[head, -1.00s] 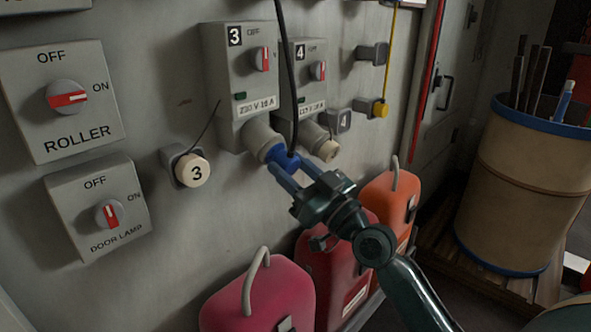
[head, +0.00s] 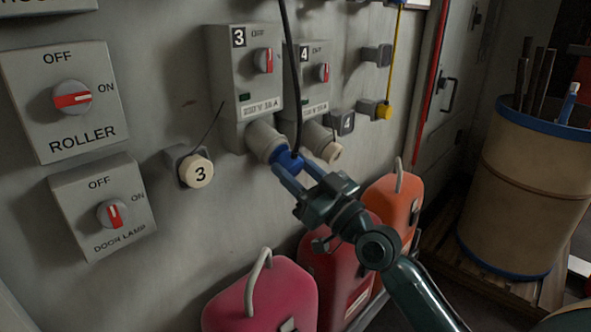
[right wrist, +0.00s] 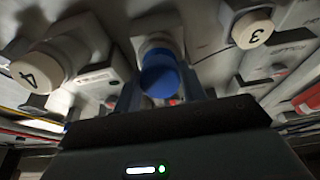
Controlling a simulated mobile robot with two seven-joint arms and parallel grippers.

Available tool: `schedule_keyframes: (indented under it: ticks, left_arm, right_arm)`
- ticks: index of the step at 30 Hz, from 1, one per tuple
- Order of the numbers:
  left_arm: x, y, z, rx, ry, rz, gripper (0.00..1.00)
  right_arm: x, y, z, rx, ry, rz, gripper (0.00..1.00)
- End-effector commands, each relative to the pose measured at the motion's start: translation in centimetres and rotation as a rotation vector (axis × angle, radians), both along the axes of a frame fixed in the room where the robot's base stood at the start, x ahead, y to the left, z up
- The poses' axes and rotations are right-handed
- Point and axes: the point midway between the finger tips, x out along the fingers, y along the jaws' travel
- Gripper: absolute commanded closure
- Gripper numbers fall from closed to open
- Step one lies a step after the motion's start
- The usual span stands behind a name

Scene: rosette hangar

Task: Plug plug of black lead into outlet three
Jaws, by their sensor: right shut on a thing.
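The blue plug (head: 288,160) of the black lead (head: 294,85) is at the mouth of the grey socket (head: 262,139) under the box marked 3, outlet three (head: 243,75). My right gripper (head: 287,178) is shut on the plug from below right. The right wrist view also shows the blue plug (right wrist: 160,78) between the fingers, in line with the socket behind it. I cannot tell how deep the plug sits. The cap marked 3 (head: 199,173) is on a holder to the left. My left gripper is not in view.
Outlet four (head: 310,78) stands close on the right, its socket closed by a pale cap (head: 332,153). A yellow plug (head: 384,111) hangs farther right. Red and orange canisters (head: 392,205) stand below. Switch boxes for roller (head: 58,120) and door lamp (head: 80,225) are at left.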

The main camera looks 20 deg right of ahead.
Motion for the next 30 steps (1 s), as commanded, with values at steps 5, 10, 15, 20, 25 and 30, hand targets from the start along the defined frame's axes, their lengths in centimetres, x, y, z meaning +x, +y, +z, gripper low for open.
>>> schedule_keyframes:
  ticks: [5, 10, 15, 20, 25, 30]
  left_arm:
    - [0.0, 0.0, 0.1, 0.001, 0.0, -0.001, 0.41]
    - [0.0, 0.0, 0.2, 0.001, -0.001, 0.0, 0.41]
    - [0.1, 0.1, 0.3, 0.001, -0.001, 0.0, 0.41]
    - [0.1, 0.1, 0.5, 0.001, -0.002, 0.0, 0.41]
    - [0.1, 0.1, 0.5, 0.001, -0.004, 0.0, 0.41]
    - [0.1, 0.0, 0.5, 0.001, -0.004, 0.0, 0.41]
  right_arm:
    - [0.1, 0.0, 0.1, 0.001, -0.002, 0.0, 0.96]
    - [0.4, 0.1, 0.2, 0.001, -0.002, -0.001, 0.96]
    - [0.7, 0.2, 0.3, 0.001, -0.001, -0.001, 0.96]
    - [1.0, 0.4, 0.5, 0.0, -0.001, 0.0, 0.96]
    - [1.0, 0.4, 0.4, 0.0, -0.001, 0.0, 0.49]
    - [1.0, 0.4, 0.4, 0.001, -0.001, -0.001, 0.35]
